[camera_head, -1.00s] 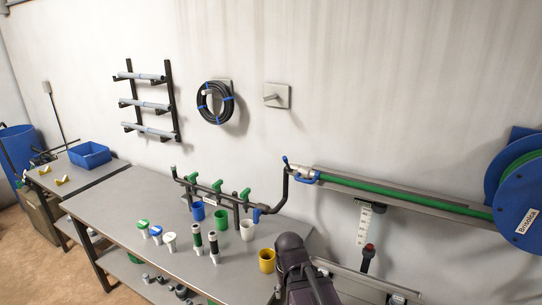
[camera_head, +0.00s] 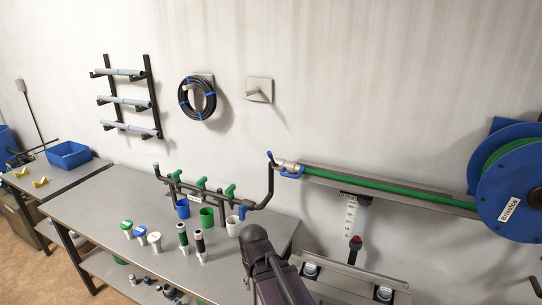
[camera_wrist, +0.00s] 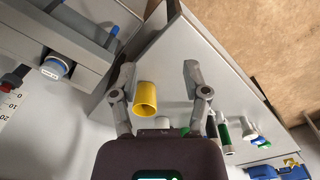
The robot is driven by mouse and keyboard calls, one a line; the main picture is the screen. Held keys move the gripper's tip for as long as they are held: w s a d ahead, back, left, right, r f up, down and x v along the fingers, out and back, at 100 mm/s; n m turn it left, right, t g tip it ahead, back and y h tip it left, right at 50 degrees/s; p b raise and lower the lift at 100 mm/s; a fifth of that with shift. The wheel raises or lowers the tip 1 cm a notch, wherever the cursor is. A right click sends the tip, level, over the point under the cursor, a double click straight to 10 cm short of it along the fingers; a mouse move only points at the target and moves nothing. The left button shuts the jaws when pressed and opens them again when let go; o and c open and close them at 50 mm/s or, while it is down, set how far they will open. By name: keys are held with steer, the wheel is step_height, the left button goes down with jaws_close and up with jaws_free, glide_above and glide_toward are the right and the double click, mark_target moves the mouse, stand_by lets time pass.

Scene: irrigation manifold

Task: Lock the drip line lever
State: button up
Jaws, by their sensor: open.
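I cannot tell which handle is the drip line lever. My gripper (camera_wrist: 160,75) is open and empty in the wrist view, its fingers spread above the bench near a yellow cup (camera_wrist: 146,98). In the head view my arm covers the bench's front right, and the fingers are hidden. No lever shows clearly between the fingers.
Blue, green and white cups (camera_head: 206,217) stand under the manifold. Capped fittings (camera_head: 154,240) stand on the bench (camera_head: 95,205). A blue hose reel (camera_head: 510,190) is at the right. A hanging scale (camera_head: 350,215) and a metal shelf (camera_head: 345,280) are right of my arm.

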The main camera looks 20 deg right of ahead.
steer(key=w+d+r+m+t+h+p, duration=0.1)
steer(key=w+d+r+m+t+h, duration=0.1)
steer(key=w+d+r+m+h, duration=0.35)
steer(key=m+t+h+p, duration=0.35)
steer(key=t+h, duration=0.35)
steer(key=t, duration=0.4)
glide_toward(269, 156)
steer(key=shift+v, duration=1.35)
steer(key=shift+w+r, duration=0.1)
steer(key=shift+w, duration=0.1)
steer(key=x, duration=1.3)
steer(key=shift+w+d, duration=0.15)
steer(key=shift+d, duration=0.15)
steer(key=shift+c, duration=0.2)
jaws_close()
